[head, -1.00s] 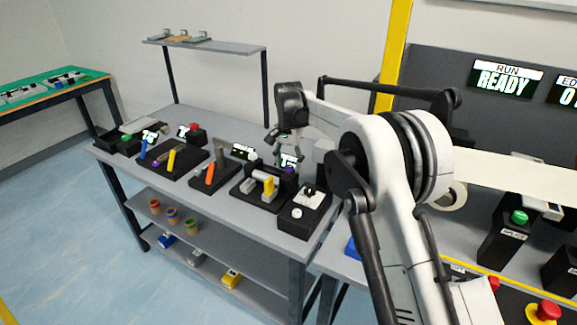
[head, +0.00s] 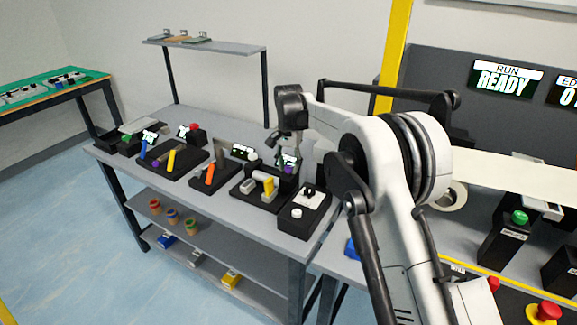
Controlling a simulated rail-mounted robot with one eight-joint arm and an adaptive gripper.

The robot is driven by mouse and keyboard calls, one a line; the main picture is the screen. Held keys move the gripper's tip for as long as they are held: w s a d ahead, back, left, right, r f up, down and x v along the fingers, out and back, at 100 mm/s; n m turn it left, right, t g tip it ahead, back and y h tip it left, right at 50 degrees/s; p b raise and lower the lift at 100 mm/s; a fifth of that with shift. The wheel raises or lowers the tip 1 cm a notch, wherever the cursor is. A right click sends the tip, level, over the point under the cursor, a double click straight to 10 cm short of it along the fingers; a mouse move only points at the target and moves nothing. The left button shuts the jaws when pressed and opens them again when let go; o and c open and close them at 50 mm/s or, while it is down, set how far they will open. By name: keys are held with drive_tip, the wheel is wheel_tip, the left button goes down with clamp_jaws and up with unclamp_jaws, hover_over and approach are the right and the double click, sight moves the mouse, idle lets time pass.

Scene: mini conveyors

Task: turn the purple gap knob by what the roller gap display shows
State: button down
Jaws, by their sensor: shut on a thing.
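My gripper (head: 281,158) is at the right part of the grey workbench, pointing down at the small station with the yellow handle. It is shut on the purple gap knob, which is mostly hidden by the fingers. The roller gap display (head: 290,161) is a small lit screen right beside the fingers. It is partly covered, and its figures are too small to read.
A yellow handle (head: 268,186) stands in front of the gripper. A black box with a white knob (head: 297,213) is to its right. An orange handle (head: 210,174), a yellow handle (head: 171,161) and a blue handle (head: 143,149) stand to the left.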

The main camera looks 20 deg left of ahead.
sight(290, 167)
drive_tip(key=n+b, duration=0.1)
drive_tip(key=n, duration=0.3)
drive_tip(key=shift+d+n, duration=0.1)
drive_tip(key=shift+n, duration=0.3)
drive_tip(key=n, duration=0.4)
drive_tip(key=shift+d+n+b, duration=0.1)
drive_tip(key=shift+n+b, duration=0.2)
drive_tip(key=shift+b, duration=0.05)
drive_tip(key=shift+w, duration=0.1)
drive_tip(key=c, duration=1.4)
unclamp_jaws()
drive_tip(key=shift+r, duration=0.1)
wheel_tip(290, 167, up, 12)
drive_tip(key=shift+f, duration=0.1)
